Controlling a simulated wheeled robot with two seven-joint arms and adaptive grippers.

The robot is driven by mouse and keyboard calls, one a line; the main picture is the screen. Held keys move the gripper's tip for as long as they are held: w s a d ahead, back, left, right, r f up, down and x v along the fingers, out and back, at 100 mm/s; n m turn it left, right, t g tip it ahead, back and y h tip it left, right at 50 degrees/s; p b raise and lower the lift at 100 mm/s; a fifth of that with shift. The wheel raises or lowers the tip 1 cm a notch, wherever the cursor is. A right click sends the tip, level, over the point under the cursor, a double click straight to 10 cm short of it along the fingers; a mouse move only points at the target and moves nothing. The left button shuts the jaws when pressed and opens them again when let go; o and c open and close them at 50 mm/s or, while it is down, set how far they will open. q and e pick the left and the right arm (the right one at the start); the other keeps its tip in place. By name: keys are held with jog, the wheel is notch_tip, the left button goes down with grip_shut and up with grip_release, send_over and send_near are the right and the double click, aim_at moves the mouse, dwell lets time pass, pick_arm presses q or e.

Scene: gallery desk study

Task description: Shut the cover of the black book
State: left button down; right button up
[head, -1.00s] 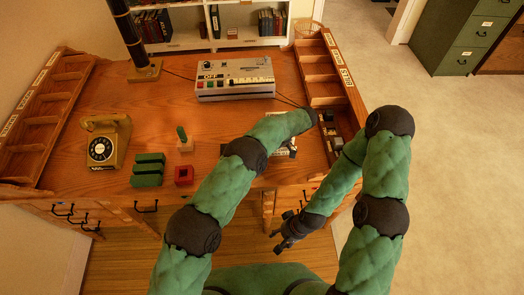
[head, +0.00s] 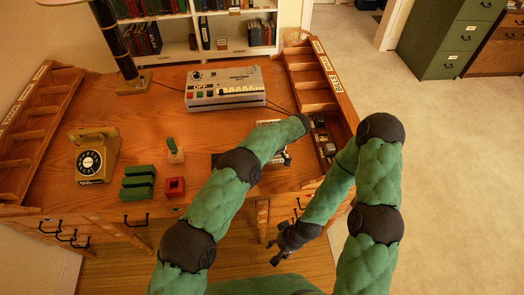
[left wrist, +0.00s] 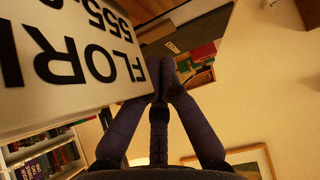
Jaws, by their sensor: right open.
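A dark flat patch (head: 216,160) shows on the desk just left of my left forearm in the head view. It may be part of the black book; the arm hides most of that area, so the cover's angle cannot be told. A pale piece with dark parts (head: 280,158) shows right of the forearm. My left gripper is hidden in the head view. In the left wrist view its fingers (left wrist: 165,80) point up beside a large white lettered surface (left wrist: 60,60), and their gap is unclear. My right gripper (head: 273,254) is open and empty, low in front of the desk.
On the desk (head: 160,112) stand a grey box with buttons (head: 225,90), a yellow telephone (head: 96,156), green blocks (head: 138,182), a red block (head: 175,187) and a small stand (head: 175,152). Compartment shelves (head: 312,82) line the right edge. Floor on the right is clear.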

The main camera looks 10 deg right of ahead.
pick_arm(q)
jog(key=v, duration=1.1)
jog(key=shift+d, duration=0.1)
